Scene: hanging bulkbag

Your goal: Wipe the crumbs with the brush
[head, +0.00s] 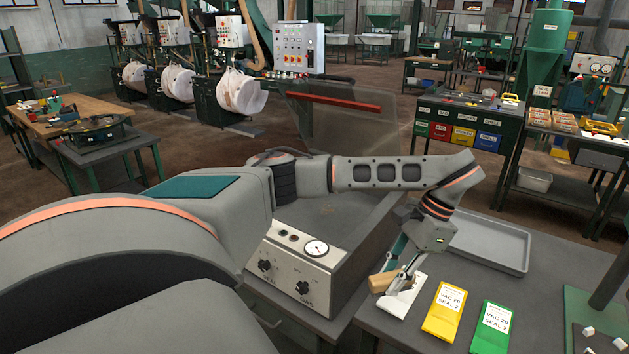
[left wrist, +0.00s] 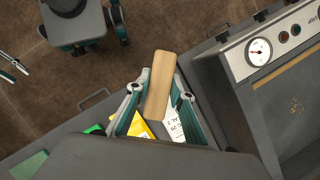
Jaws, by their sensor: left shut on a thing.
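My left gripper (head: 398,276) is shut on the wooden brush (head: 384,282), over the table by the vacuum machine. In the left wrist view the brush (left wrist: 160,85) is a pale wooden block between the fingers of the left gripper (left wrist: 155,95). Its bristles are not visible. Tan crumbs (left wrist: 296,107) lie in a small patch on the grey machine bed, to the right of the brush and apart from it. Teal-padded fingers, seemingly of my right gripper (left wrist: 12,66), show spread at the left edge of the wrist view, partly cut off.
The vacuum machine (head: 300,262) has a gauge, knobs and a raised clear lid (head: 340,125). White (head: 403,303), yellow (head: 444,311) and green (head: 492,327) packets lie on the table. A grey tray (head: 490,243) stands behind them. A green stand (head: 590,318) is at right.

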